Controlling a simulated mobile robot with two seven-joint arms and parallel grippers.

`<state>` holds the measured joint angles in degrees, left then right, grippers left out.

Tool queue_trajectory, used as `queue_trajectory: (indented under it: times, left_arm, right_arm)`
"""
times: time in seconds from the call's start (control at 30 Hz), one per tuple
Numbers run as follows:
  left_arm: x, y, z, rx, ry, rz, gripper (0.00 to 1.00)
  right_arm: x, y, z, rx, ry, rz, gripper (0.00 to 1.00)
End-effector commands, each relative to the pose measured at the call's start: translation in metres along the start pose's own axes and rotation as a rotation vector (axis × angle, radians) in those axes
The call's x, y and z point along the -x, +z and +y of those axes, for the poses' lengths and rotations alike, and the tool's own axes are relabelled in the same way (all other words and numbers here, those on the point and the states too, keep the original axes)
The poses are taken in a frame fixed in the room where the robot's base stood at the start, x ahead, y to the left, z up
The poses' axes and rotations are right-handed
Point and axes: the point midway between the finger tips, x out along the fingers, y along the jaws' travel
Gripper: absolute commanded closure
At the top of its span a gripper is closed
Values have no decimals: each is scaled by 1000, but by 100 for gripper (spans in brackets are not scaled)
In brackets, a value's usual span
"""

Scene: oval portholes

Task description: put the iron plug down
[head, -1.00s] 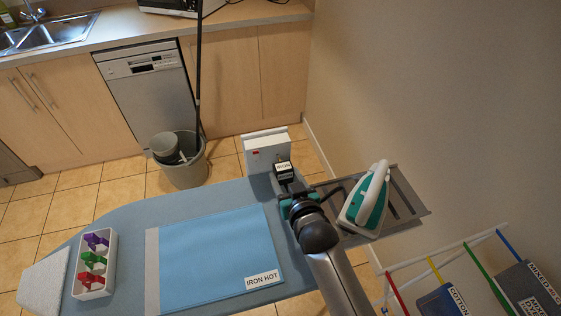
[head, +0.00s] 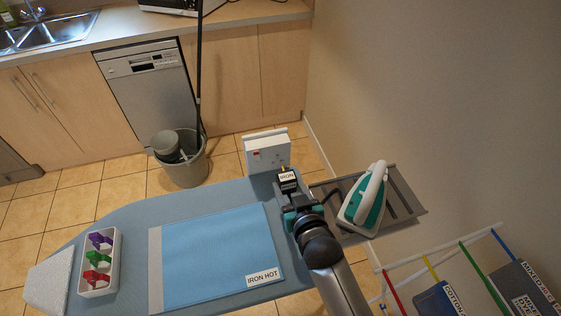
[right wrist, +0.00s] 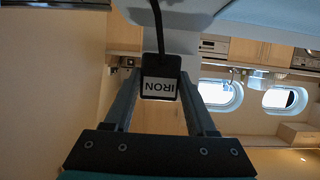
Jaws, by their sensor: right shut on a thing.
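The iron plug (head: 287,177), a black block with a white "IRON" label, is in my right gripper (head: 289,188) over the far right end of the ironing board (head: 225,194). Brass-coloured pins show at its far end, pointing towards the white socket box (head: 267,153) and apart from it. In the right wrist view the plug (right wrist: 160,86) is between the two fingers (right wrist: 160,105), with its dark cord beyond. The white and teal iron (head: 365,200) stands on the metal rack (head: 405,199). My left gripper is out of view.
A blue "IRON HOT" mat (head: 215,255) covers the board's middle, mostly clear. A white tray (head: 100,262) of coloured clips sits at the left. Labelled bins (head: 442,298) and a coloured-bar rack stand at lower right. A bucket (head: 186,170) is on the floor behind.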

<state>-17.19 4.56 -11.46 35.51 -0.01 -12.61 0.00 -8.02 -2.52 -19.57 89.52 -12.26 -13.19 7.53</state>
Motion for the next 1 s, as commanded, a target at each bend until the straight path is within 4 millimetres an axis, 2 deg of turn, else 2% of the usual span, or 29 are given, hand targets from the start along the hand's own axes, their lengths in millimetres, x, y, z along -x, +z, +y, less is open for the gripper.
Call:
queue_trajectory:
  times: [0.47, 0.57, 0.77, 1.0]
  left_arm:
    - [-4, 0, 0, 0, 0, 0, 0]
    - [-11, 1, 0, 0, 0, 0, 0]
    - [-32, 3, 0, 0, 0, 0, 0]
    - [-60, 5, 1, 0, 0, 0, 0]
  right_arm:
    - [-4, -6, 6, 1, 9, 4, 100]
    - [-9, -19, 18, 1, 31, 6, 100]
    - [-17, -62, 56, -8, 99, 5, 100]
    - [-4, -119, 98, -34, 178, 5, 100]
